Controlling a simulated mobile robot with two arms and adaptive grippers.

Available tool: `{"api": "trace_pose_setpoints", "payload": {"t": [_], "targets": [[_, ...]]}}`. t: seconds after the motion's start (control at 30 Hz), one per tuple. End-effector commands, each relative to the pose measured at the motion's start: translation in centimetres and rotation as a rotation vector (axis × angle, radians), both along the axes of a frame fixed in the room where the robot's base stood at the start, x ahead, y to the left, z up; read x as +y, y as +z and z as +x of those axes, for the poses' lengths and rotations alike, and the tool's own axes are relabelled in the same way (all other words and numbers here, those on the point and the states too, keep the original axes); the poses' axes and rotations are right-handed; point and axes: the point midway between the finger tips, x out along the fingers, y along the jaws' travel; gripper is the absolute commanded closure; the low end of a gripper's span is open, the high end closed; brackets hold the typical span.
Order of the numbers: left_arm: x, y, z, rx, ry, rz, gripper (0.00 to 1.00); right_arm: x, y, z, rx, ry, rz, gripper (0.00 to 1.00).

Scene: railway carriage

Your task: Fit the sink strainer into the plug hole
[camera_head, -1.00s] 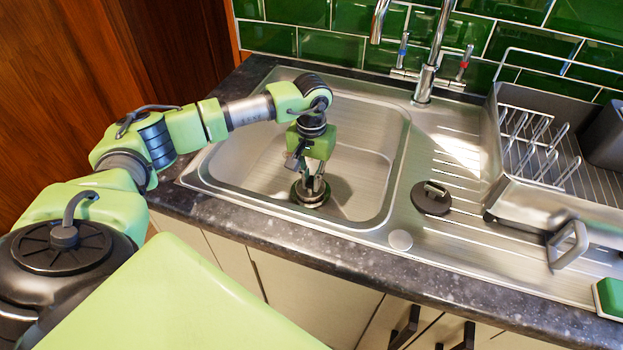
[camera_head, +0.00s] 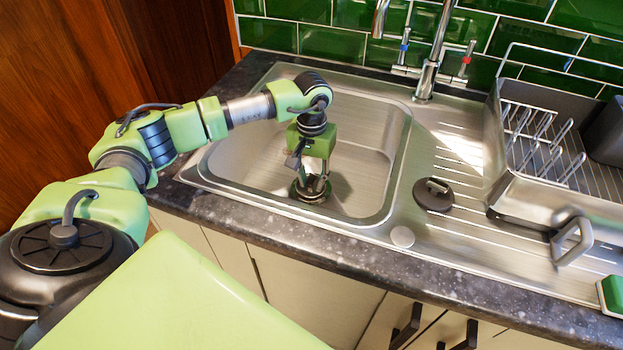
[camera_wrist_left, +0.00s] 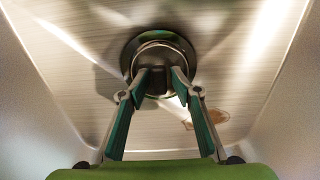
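The sink strainer (camera_wrist_left: 160,47) shows in the left wrist view as a round metal rim inside the dark ring of the plug hole (camera_wrist_left: 128,56) in the basin floor. Its middle is hidden between my fingers, so I cannot tell how flush it sits. My left gripper (camera_head: 313,186) points down into the basin, with its fingertips at the strainer. The wrist view shows the left gripper (camera_wrist_left: 162,82) with its two fingers parted and a gap between the tips. My right gripper is in neither view.
A black plug with a handle (camera_head: 433,195) lies on the drainer right of the basin (camera_head: 372,170). A tap (camera_head: 428,75) stands behind. A dish rack (camera_head: 545,150) is at the right, with a green sponge (camera_head: 612,294) in front. A brown stain (camera_wrist_left: 207,117) marks the basin floor.

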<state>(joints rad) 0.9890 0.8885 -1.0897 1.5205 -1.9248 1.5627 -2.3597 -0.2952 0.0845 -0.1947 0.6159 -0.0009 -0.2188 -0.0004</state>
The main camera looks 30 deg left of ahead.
Motion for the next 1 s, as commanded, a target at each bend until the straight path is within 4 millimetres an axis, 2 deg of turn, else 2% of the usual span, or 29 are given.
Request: {"api": "trace_pose_setpoints", "payload": {"t": [0.3,0.5,0.9,0.93,1.0], "targets": [[0.1,4.7,0.1,-0.005,0.000,-0.001,0.70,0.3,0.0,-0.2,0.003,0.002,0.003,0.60],[0.1,6.9,0.1,-0.003,0.000,-0.001,0.70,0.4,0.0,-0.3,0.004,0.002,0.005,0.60],[0.1,7.6,0.0,-0.001,0.000,-0.001,0.70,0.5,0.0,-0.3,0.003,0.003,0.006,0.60],[0.1,7.6,0.0,-0.001,0.000,-0.001,0.75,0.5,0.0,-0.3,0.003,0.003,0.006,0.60],[0.1,7.8,0.0,-0.001,0.000,-0.001,0.93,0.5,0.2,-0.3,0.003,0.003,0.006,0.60]]}}
